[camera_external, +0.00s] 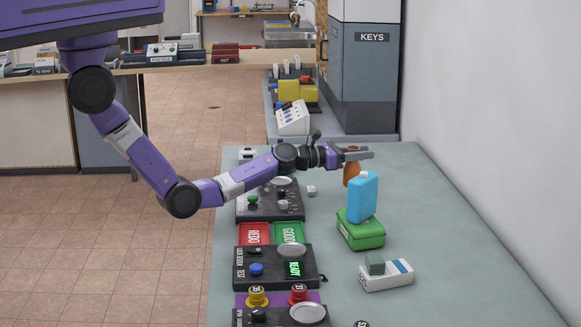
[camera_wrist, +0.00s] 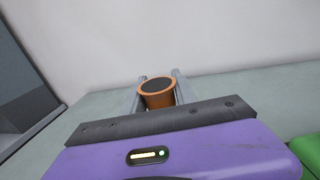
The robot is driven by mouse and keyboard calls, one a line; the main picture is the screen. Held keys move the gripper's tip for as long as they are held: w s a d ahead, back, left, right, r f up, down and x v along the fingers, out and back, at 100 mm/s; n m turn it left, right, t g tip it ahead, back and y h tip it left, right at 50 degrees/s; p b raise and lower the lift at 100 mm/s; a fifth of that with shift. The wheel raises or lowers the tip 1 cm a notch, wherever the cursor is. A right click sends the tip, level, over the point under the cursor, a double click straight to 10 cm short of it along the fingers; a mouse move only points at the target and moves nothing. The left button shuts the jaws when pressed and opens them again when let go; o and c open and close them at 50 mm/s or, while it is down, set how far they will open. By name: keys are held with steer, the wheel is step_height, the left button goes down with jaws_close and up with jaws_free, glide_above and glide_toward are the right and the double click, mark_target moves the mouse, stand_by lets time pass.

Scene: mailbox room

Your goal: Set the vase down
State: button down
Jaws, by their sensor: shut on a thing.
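The vase (camera_external: 352,172) is orange-brown with a dark round opening. It also shows in the wrist view (camera_wrist: 157,97), upright between the two grey fingers. My gripper (camera_external: 356,153) is shut on the vase near its upper part, with the arm reaching in from the left over the grey-green table (camera_external: 455,235). I cannot tell whether the vase's base touches the table.
A white box (camera_external: 386,275) lies nearer. Control panels (camera_external: 270,201) and red and green trays (camera_external: 255,234) line the left edge. The right side of the table is clear to the wall.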

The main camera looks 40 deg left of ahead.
steer(key=shift+f+b, duration=1.15)
steer(key=shift+f, duration=1.1)
steer(key=shift+f, duration=0.1)
steer(key=shift+f, duration=0.1)
steer(key=c, duration=1)
jaws_free()
steer(key=shift+r, duration=0.2)
steer(key=p+v, duration=0.2)
steer(key=v, duration=1)
